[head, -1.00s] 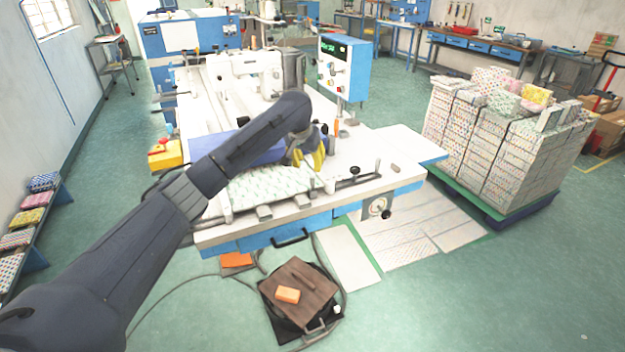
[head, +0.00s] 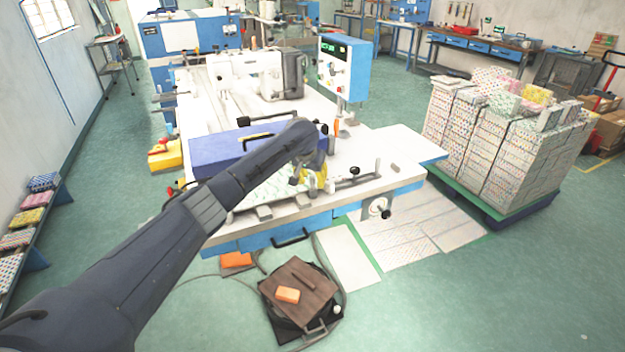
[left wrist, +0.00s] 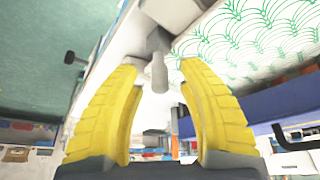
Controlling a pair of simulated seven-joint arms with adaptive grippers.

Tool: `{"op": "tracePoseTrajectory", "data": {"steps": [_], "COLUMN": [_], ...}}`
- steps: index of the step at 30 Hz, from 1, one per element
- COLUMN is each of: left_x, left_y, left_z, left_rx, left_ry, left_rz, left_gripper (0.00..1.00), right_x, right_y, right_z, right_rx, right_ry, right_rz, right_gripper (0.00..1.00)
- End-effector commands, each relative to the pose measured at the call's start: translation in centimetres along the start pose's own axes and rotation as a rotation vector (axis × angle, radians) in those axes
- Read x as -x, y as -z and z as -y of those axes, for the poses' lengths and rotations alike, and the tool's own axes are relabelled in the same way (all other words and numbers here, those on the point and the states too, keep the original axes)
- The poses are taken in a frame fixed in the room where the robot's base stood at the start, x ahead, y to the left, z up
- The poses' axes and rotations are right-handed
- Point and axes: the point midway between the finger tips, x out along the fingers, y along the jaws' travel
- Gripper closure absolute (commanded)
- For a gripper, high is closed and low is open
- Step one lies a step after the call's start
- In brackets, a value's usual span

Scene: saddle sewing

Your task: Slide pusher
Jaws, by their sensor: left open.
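My left gripper (head: 312,182) is at the front of the white machine table, over the front right of a white pad with a green pattern (head: 268,186). Its two yellow fingers are spread wide in the left wrist view (left wrist: 160,110). A grey rounded peg (left wrist: 159,72) shows between and beyond the fingertips, with no finger visibly closed on it. A long blue bar with a black handle (head: 210,152) lies across the table behind the pad; it also shows in the wrist view (left wrist: 285,104). No part is clearly marked as the pusher. My right gripper is not in view.
A sewing head (head: 245,72) and a control box (head: 345,62) stand at the back of the machine. A black knob and bar (head: 355,172) sit right of the gripper. A stacked pallet (head: 500,140) stands at the right. The table's right wing is mostly clear.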

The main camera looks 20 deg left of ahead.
Motion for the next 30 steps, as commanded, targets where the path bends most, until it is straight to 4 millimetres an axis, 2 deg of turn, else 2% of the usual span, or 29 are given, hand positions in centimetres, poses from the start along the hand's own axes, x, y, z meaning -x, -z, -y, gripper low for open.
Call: {"op": "tracePoseTrajectory", "data": {"steps": [3,4,15,30], "left_x": [0.0,0.0,0.02,0.08], "left_y": [-0.01,-0.01,0.0,0.21], "left_z": [-0.01,0.0,0.01,0.08], "left_rx": [0.0,0.0,0.0,0.001], "left_ry": [0.0,0.0,0.0,-0.001], "left_rz": [0.0,0.0,0.0,-0.002], "left_gripper": [0.61,0.58,1.0,1.0], "right_x": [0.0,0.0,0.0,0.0], "right_y": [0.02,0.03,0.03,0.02], "right_z": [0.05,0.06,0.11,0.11], "right_rx": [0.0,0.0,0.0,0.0], "right_ry": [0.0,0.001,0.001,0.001], "right_rz": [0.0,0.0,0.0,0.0], "right_gripper": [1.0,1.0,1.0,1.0]}}
